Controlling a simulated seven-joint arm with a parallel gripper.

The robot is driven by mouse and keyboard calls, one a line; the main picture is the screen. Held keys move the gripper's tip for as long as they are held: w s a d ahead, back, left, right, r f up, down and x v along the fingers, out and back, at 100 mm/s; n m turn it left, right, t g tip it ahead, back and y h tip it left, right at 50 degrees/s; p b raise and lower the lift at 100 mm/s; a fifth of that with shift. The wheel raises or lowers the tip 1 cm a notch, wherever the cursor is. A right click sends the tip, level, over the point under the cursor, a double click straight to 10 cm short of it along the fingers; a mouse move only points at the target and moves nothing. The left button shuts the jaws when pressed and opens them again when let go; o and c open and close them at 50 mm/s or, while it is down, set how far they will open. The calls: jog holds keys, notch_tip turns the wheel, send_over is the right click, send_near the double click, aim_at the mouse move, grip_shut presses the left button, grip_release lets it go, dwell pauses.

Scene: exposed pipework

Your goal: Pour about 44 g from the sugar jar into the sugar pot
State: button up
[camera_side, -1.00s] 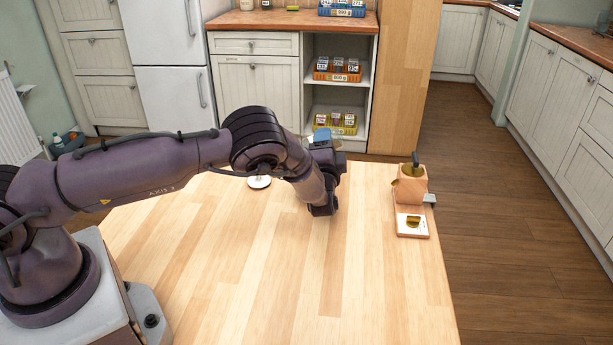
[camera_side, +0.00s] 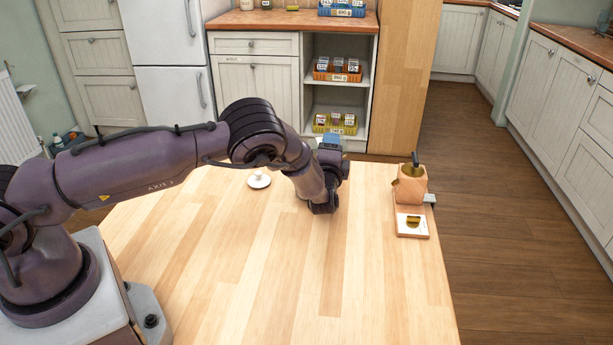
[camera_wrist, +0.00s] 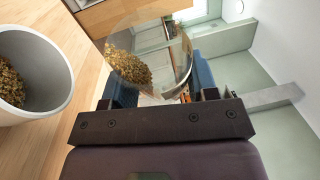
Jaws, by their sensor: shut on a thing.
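My gripper (camera_side: 331,141) is shut on the sugar jar (camera_wrist: 152,45), a clear glass vessel between the blue fingers (camera_wrist: 160,85) in the wrist view. Golden-brown grains lie heaped against the jar's left side, and the jar looks tilted. The sugar pot (camera_wrist: 62,55), white and round, stands at the left of the wrist view with similar grains inside. The jar is beside the pot in that view; no falling stream can be made out. In the side view my arm hides the pot, and the jar can hardly be made out.
A white knobbed lid (camera_side: 259,180) lies on the wooden table (camera_side: 280,260) left of my gripper. A wooden holder (camera_side: 411,185) and a small board with a white card (camera_side: 412,224) stand at the table's right edge. The front of the table is clear.

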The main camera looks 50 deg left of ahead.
jog(key=shift+w+f+m+h, duration=0.1)
jog(key=shift+f+m+h, duration=0.2)
jog(key=shift+m, duration=0.4)
jog(key=shift+w+d+f+m+g+h, duration=0.3)
jog(key=shift+w+f+m+g, duration=0.15)
jog(key=shift+m, duration=0.35)
jog(key=shift+a+f+m+g, duration=0.1)
jog(key=shift+f+m+g, duration=0.15)
jog(key=shift+m, duration=0.55)
jog(key=shift+r+m+h, duration=0.3)
jog(key=shift+m, duration=0.1)
jog(key=shift+m+g, duration=0.3)
jog(key=shift+m, duration=0.1)
jog(key=shift+w+f+m+g+h, duration=0.1)
jog(key=shift+f+m+g+h, duration=0.2)
jog(key=shift+f+m+g, duration=0.7)
jog(key=shift+w+d+m, duration=0.2)
jog(key=shift+w+m, duration=0.35)
jog(key=shift+m, duration=0.25)
jog(key=f, duration=0.1)
jog(key=w+f+m+g, duration=0.1)
jog(key=f, duration=0.1)
jog(key=shift+d+f, duration=0.15)
jog(key=shift+d, duration=0.05)
jog(key=shift+w+d+f+m+g, duration=0.1)
jog(key=shift+w+d+m+g, duration=0.1)
jog(key=shift+w+m+g, duration=0.4)
jog(key=shift+w+d+f+m+g, duration=0.15)
jog(key=shift+w+m+g, duration=0.15)
jog(key=shift+m, duration=0.5)
